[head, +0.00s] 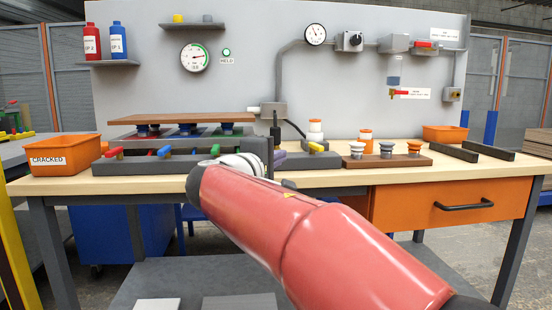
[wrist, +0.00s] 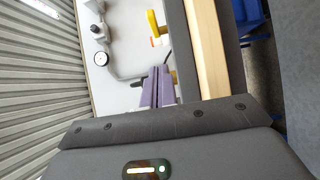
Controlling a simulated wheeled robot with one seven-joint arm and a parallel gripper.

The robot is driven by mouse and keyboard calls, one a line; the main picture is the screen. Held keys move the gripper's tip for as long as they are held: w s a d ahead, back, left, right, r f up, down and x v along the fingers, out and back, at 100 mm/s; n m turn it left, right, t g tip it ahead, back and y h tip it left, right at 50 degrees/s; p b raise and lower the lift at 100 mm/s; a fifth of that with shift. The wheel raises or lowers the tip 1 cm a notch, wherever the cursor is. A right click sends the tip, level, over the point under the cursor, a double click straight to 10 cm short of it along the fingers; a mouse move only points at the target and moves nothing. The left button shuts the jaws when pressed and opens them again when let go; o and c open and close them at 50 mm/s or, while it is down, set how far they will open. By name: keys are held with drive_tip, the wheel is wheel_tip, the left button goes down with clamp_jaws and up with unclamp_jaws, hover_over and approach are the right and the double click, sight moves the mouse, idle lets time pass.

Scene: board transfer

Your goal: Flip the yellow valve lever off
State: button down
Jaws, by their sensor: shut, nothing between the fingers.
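A yellow lever (head: 317,147) sits on a dark block at the bench's middle, just right of my gripper.
A brown board (head: 180,119) lies on supports behind the manifold. An orange bin (head: 62,155) labelled CRACKED stands at left. A wooden base (head: 388,161) with orange and white parts stands right of the gripper. Dark rails (head: 455,153) lie at right. A gauge panel rises behind.

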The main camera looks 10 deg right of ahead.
sight(312, 148)
drive_tip(key=x, duration=0.6)
drive_tip(key=shift+p, duration=0.35)
drive_tip(key=shift+w+d, duration=0.15)
drive_tip(key=shift+d, duration=0.85)
drive_tip(key=shift+w+d, duration=0.15)
drive_tip(key=shift+d, duration=0.85)
